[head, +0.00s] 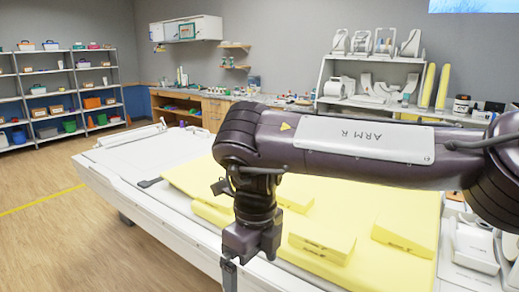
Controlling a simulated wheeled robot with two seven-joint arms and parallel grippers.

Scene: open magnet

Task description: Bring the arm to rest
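My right arm (350,140), dark purple with a white plate marked "ARM R", reaches in from the right across the picture. It bends down at an elbow on the left, over the table. My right gripper (236,268) hangs at the bottom edge, pointing down in front of the table's near side. Its fingertips are cut off by the frame, so its opening and anything in it are hidden. My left gripper is not in view.
A white scanner table (125,167) with yellow pads (408,222) lies under and behind the arm. White coil parts (470,245) stand at the right. Loaded shelves (40,103) and a wooden counter (215,108) line the back. Wooden floor (60,235) is clear at the left.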

